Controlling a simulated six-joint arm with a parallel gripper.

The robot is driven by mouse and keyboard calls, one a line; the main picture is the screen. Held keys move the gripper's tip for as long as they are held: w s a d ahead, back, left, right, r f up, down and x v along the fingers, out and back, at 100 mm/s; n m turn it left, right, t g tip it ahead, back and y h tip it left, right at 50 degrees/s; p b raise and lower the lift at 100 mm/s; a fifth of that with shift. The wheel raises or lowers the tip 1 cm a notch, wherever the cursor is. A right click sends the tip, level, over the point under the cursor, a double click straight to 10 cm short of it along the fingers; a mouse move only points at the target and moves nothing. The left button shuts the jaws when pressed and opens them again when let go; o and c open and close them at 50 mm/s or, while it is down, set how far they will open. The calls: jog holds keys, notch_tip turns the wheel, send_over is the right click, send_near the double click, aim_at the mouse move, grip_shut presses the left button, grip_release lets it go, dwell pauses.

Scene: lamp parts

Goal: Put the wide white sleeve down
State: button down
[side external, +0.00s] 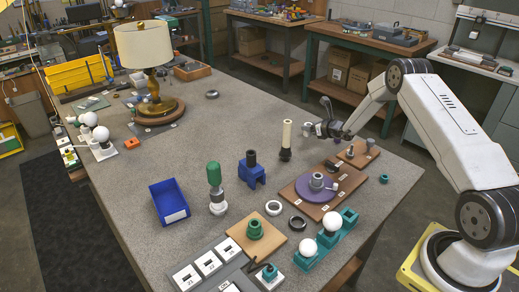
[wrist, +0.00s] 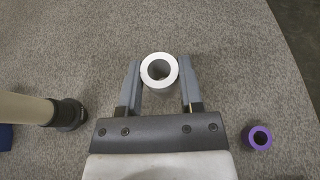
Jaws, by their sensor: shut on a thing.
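The wide white sleeve (wrist: 158,86) sits between the two grey fingers of my gripper (wrist: 160,72) in the wrist view. I look down on its round rim and dark bore. My gripper is shut on it, with one finger on each side. In the side external view my gripper (side external: 324,122) is over the far right part of the table, just right of a cream tube. The sleeve is small and partly covered there. I cannot tell whether its lower end touches the table.
The cream tube (side external: 286,135) stands upright in a dark foot, close left of my gripper. A purple ring (wrist: 257,138) lies to the right in the wrist view. A purple disc (side external: 309,194) on a brown board is nearer. Grey table beyond the sleeve is bare.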

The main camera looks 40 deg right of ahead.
aim_at(308, 134)
jog(key=shift+w+d+f, duration=0.1)
jog(key=shift+w+f, duration=0.1)
jog(key=shift+f, duration=1.6)
jog(key=shift+f, duration=0.15)
jog(key=shift+c, duration=1.2)
grip_release()
jog(key=shift+s+r, duration=0.4)
jog(key=shift+s, duration=0.05)
jog(key=shift+v, duration=5.45)
